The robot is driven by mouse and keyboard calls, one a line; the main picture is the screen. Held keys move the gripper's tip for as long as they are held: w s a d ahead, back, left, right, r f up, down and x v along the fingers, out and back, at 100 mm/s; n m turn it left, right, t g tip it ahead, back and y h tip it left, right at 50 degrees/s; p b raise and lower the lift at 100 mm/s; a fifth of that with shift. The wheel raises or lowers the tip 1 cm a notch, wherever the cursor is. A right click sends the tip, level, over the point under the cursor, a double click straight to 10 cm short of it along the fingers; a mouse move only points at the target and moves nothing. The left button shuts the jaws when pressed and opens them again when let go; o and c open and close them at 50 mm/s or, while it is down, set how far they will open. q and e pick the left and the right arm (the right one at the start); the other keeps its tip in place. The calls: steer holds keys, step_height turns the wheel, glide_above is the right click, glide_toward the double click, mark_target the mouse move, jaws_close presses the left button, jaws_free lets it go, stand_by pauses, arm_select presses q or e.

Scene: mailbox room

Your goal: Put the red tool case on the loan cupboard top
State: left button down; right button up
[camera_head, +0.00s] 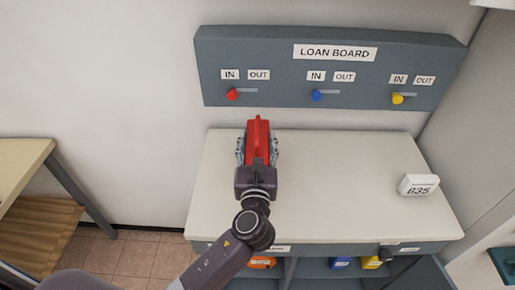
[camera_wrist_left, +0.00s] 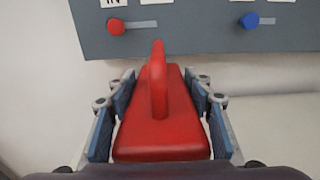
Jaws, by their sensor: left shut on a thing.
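The red tool case (camera_head: 258,141) is in my left gripper (camera_head: 257,150), over the back left part of the loan cupboard top (camera_head: 330,185). The left wrist view shows the case (camera_wrist_left: 162,138) with its handle upward, between the two blue-padded fingers of the gripper (camera_wrist_left: 160,125). The gripper is shut on the case's sides. Whether the case's underside touches the top cannot be told; the gripper hides part of it. My right gripper is not in view.
The loan board (camera_head: 330,70) is on the wall behind, with red, blue and yellow sliders. A white block marked 835 (camera_head: 418,186) stands at the top's right. Orange, blue and yellow cases (camera_head: 262,262) sit in the compartments below. The middle of the top is clear.

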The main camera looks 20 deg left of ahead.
arm_select(q)
steer(key=shift+f, duration=1.45)
steer(key=c, duration=1)
jaws_free()
steer(key=shift+s+f, duration=0.1)
steer(key=shift+f, duration=0.05)
steer(key=shift+o, duration=0.2)
steer(key=b+v, duration=0.3)
steer(key=v, duration=0.9)
steer(key=shift+r, duration=0.2)
steer(key=shift+f, duration=0.1)
